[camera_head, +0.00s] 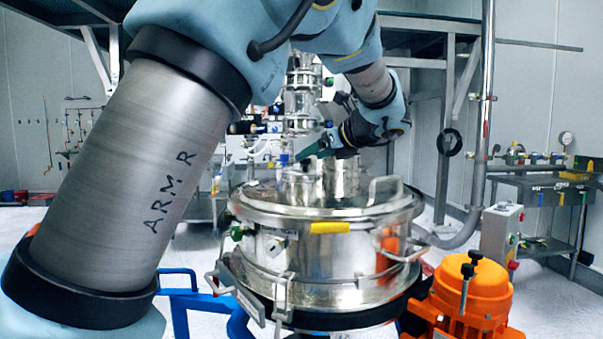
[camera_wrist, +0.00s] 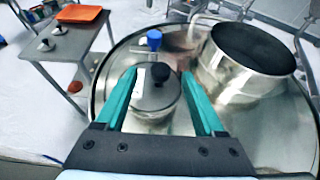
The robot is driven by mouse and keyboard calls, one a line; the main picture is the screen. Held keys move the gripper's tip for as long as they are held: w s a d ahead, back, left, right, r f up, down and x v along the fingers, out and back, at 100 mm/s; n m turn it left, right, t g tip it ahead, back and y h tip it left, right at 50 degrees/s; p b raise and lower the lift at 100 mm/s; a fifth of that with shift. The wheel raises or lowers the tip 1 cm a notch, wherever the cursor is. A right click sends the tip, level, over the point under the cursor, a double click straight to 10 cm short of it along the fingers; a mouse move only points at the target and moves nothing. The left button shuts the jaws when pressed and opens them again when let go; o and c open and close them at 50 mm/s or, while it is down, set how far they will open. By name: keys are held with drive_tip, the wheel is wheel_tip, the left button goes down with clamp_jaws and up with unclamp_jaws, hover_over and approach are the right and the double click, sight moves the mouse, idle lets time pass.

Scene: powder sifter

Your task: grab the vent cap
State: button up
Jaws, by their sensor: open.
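In the wrist view a small round metal cap with a black knob (camera_wrist: 160,76), which I take to be the vent cap, sits on the shiny sifter lid. My gripper (camera_wrist: 158,72) is open, with its two teal fingers on either side of the cap in the picture. Nothing is held. I cannot tell how far the fingertips are above the cap. In the head view the gripper (camera_head: 308,150) is over the top of the steel sifter (camera_head: 320,245).
A wide metal spout with a dark opening (camera_wrist: 252,48) stands right of the cap, close to the right finger. A blue fitting (camera_wrist: 154,38) is just behind the cap. A side table (camera_wrist: 62,45) with an orange tray is at left. An orange motor (camera_head: 473,298) is right of the sifter.

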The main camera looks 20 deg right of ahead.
sight(305, 160)
drive_tip(key=x, duration=0.4)
drive_tip(key=shift+w+f+p, duration=0.15)
drive_tip(key=shift+f+p, duration=0.05)
drive_tip(key=shift+p, duration=0.15)
drive_tip(key=shift+c, duration=0.2)
clamp_jaws()
